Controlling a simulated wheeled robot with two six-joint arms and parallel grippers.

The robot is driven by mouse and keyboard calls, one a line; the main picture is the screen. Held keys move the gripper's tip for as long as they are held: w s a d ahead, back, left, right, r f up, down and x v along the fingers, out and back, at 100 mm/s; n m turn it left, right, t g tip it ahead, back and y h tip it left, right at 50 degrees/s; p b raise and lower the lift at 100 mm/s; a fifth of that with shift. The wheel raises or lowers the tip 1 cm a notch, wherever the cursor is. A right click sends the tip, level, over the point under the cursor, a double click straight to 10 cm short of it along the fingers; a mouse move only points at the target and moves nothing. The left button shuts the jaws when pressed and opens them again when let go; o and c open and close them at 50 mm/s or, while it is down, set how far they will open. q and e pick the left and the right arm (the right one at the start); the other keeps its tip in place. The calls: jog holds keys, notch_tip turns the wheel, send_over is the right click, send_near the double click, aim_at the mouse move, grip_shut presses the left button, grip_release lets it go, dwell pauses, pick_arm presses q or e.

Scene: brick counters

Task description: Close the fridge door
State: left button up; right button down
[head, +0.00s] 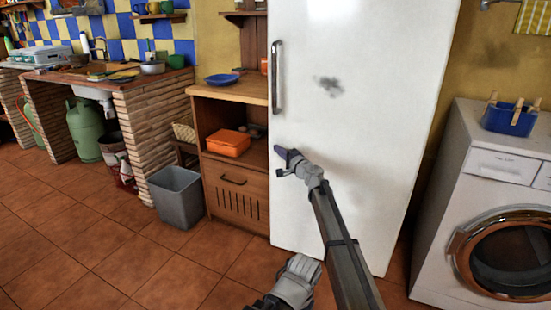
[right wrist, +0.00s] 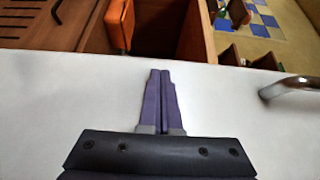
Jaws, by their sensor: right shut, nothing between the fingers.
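The fridge door (head: 370,90) is a tall white panel in the middle of the head view, with a dark smudge and a vertical metal handle (head: 276,77) along its left edge. I cannot tell whether it stands slightly ajar. My right gripper (head: 281,161) is in front of the door near its left edge, below the handle. In the right wrist view the purple fingers (right wrist: 160,74) are together and empty, over the white door surface (right wrist: 60,95). The handle (right wrist: 290,87) is to their right. Contact with the door is unclear.
A wooden cabinet (head: 236,183) with an orange box (head: 228,143) stands just left of the door. A grey bin (head: 177,196) is further left. A washing machine (head: 490,200) stands at the right. The tiled floor at front left is clear.

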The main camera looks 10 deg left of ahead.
aim_at(281, 146)
jog(key=w, duration=0.3)
jog(key=shift+w+d, duration=0.15)
jog(key=shift+d, duration=0.05)
jog(key=shift+w, duration=0.2)
